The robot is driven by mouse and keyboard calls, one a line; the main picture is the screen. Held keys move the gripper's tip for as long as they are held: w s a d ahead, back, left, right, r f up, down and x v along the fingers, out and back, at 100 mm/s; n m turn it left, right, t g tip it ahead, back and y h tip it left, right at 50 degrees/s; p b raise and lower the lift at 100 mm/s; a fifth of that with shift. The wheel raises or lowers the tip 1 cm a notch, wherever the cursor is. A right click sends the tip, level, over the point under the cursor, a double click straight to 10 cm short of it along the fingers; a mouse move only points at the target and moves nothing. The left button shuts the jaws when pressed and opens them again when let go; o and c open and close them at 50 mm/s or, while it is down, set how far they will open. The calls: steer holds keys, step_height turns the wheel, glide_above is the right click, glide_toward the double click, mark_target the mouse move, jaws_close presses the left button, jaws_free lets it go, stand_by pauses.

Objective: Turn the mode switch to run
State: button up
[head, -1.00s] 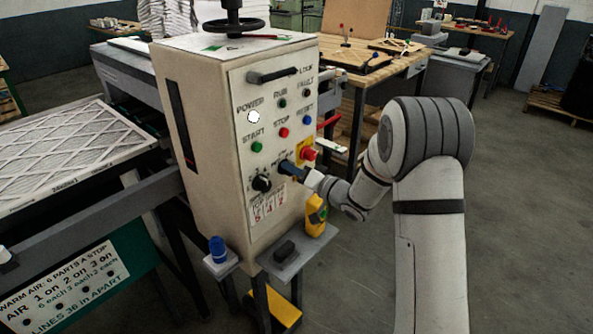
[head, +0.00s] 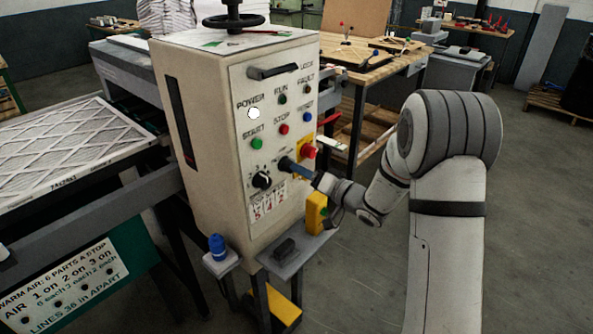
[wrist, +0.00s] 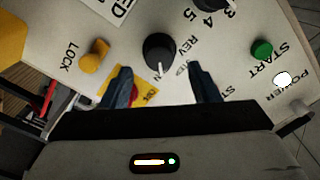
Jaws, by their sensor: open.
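The mode switch, a black round knob (wrist: 158,52) with a white pointer mark, is on the pale control panel (head: 237,180). In the wrist view the pointer faces down the picture; the small labels around it are partly hidden or unreadable. My gripper (wrist: 160,72) is open, with one dark finger on either side of the knob's lower edge. I cannot tell whether the fingers touch it. In the head view my gripper (head: 294,167) is at the panel, just left of and below the red stop button, and covers part of the knob.
A red button (head: 308,152) on a yellow plate is close by. Another black knob (head: 262,180) is at lower left, a green button (head: 257,144) above it. A yellow knob (wrist: 95,55) by LOCK is left in the wrist view. A shelf with a yellow box (head: 316,213) juts out below.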

steer(key=v, duration=0.3)
steer(key=shift+s+d, duration=0.15)
steer(key=shift+d, duration=0.05)
steer(key=s+d+r+m+h, duration=0.1)
steer(key=s+d+r+h, duration=0.1)
steer(key=d+h, duration=0.45)
steer(key=s+d+r+m+h, duration=0.1)
steer(key=s+d+r+h, duration=0.15)
steer(key=d+h, duration=0.4)
steer(key=s+f+g+h, duration=0.1)
steer(key=s+g, duration=0.7)
steer(key=s, duration=1.8)
steer(key=shift+s+d+f+n, duration=0.15)
steer(key=shift+s+d+n, duration=0.1)
steer(key=shift+s+n, duration=0.15)
steer(key=shift+w, duration=0.1)
steer(key=shift+c, duration=0.2)
